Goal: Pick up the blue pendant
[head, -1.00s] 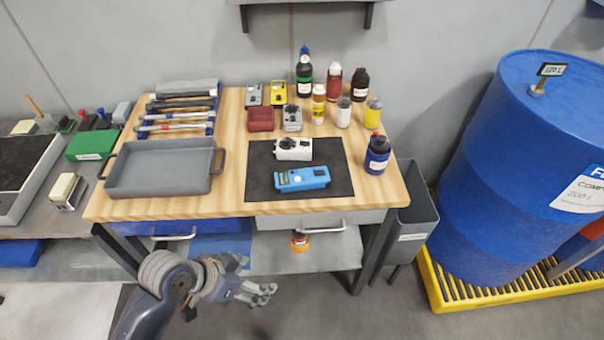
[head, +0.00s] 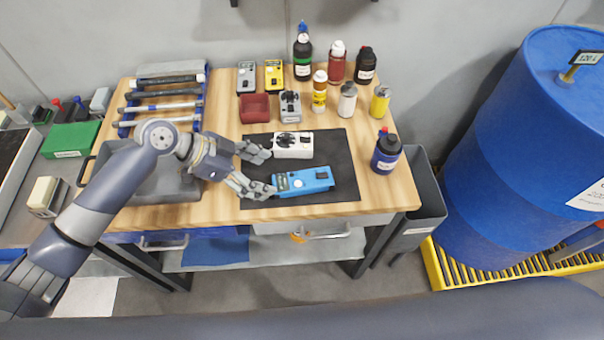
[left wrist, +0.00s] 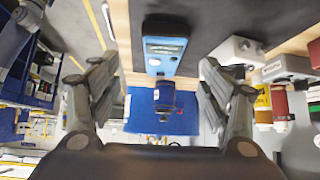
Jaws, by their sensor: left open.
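The blue pendant (head: 303,181) lies on the black mat (head: 335,150) near the front of the wooden bench. It is a blue box with a small display at its left end. My left gripper (head: 267,173) is open at the pendant's left end, its fingers pointing right. The lower fingertip overlaps the pendant's left edge in the head view; I cannot tell whether it touches. In the left wrist view the pendant (left wrist: 166,45) shows at the top centre, between the two spread fingers (left wrist: 158,65). My right gripper is not in view.
A white device (head: 293,145) lies just behind the pendant, close to the upper finger. A dark blue bottle (head: 386,155) stands right of the mat. A grey tray (head: 165,185) lies under my left arm. Several bottles and small devices stand at the back.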

